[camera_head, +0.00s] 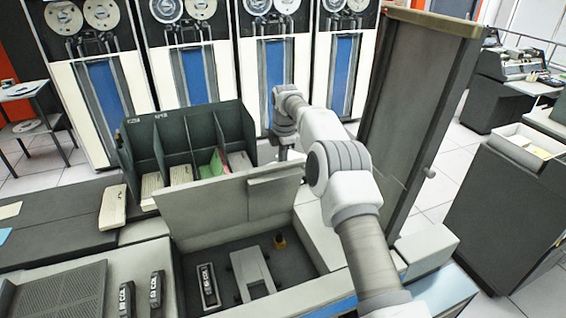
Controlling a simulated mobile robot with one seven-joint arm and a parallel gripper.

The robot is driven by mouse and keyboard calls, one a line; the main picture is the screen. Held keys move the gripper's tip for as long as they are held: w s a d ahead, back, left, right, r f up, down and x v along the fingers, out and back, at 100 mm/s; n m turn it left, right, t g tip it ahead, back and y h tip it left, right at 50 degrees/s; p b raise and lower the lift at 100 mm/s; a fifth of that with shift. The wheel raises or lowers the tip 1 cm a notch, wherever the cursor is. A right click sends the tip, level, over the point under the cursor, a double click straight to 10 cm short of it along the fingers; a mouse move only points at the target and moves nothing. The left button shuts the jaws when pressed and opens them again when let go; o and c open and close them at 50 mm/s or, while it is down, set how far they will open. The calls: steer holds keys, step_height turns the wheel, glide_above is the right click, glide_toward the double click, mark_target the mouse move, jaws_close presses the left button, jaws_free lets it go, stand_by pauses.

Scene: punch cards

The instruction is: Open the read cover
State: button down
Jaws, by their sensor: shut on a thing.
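The read cover (215,212) is a light grey panel in the middle of the view. It stands raised and tilted, with a handle-like ledge near its upper right. In front of it is an open dark well (215,285) holding a grey bracket (252,273) and a narrow black-and-white part (208,286). My gripper (284,156) is at the cover's upper right edge and is shut on the cover there. Its fingertips are small and partly hidden behind the cover, so the exact grip does not show.
A dark card stacker (130,150) with several compartments of cards stands behind the cover. A tall dark panel (408,110) rises right of my arm. Tape cabinets (205,85) line the back. Dark cabinets stand at the right, with floor between.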

steer(key=shift+s+f, duration=0.1)
steer(key=shift+f, duration=0.4)
steer(key=c, duration=0.9)
jaws_free()
steer(key=shift+w, duration=0.2)
steer(key=shift+c, duration=0.2)
step_height(320, 180, up, 12)
steer(key=s, duration=0.1)
steer(key=shift+s+d+r, duration=0.15)
steer(key=shift+d, duration=0.05)
steer(key=shift+r, duration=0.1)
